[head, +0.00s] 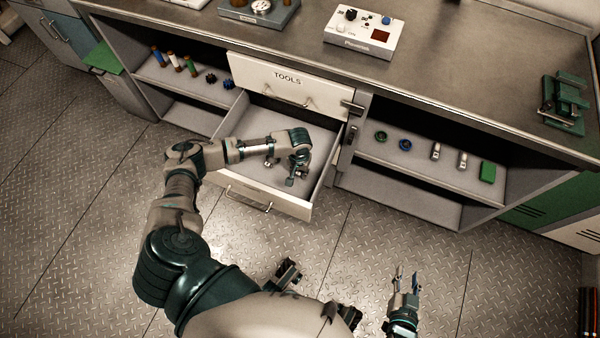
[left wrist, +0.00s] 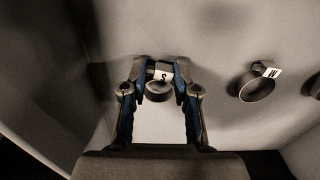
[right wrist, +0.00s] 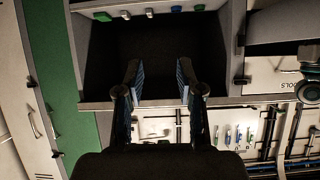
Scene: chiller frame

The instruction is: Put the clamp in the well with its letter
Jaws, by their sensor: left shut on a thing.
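My left gripper (head: 293,176) is inside the open drawer marked TOOLS (head: 248,107), low over its floor. In the left wrist view its fingers (left wrist: 160,82) are shut on a small round clamp (left wrist: 159,92) with a white tag lettered S. A second ring-shaped clamp (left wrist: 257,87), tagged M, lies on the drawer floor to the right, apart from the gripper. The clamps cannot be made out in the head view. My right gripper (head: 405,281) is open and empty, away from the drawer; its fingers (right wrist: 158,82) stand apart. I cannot make out any lettered well.
A shelf right of the drawer holds rings, cylinders and a green block (head: 488,172). The left shelf holds several coloured cylinders (head: 174,62). On the bench top stand a control box (head: 364,35) and a green fixture (head: 565,101). The floor ahead is clear.

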